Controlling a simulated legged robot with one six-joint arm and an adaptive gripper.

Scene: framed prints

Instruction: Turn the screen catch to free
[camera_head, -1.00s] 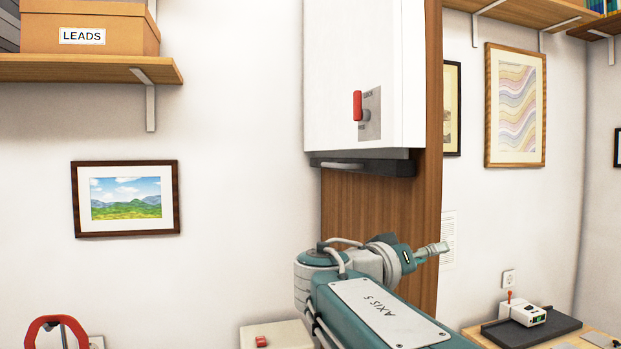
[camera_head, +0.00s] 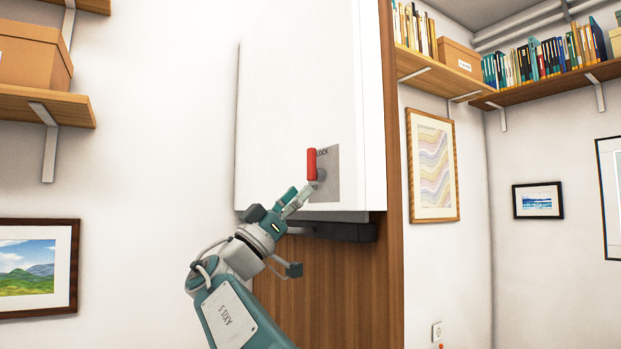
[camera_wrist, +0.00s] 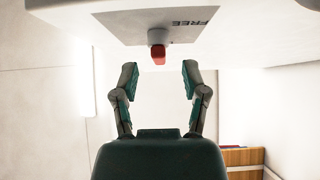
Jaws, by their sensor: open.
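The screen catch is a red lever (camera_head: 312,164) on a grey plate (camera_head: 331,188) low on the front of a white cabinet (camera_head: 300,80). The lever stands upright, its end by the lettering at the plate's top; the word there is partly hidden. In the wrist view the red catch (camera_wrist: 158,54) shows end-on, centred beyond the fingers, with "FREE" on the plate (camera_wrist: 180,22). My gripper (camera_head: 303,198) is just below and left of the catch. In the wrist view my gripper (camera_wrist: 160,80) is open with nothing between its fingers, apart from the catch.
A dark bar (camera_head: 340,230) runs under the cabinet, close to my wrist. A wooden panel (camera_head: 330,285) stands below and beside it. A shelf (camera_head: 40,105) with a box and a framed landscape (camera_head: 35,268) are at the left. The wall left of the cabinet is clear.

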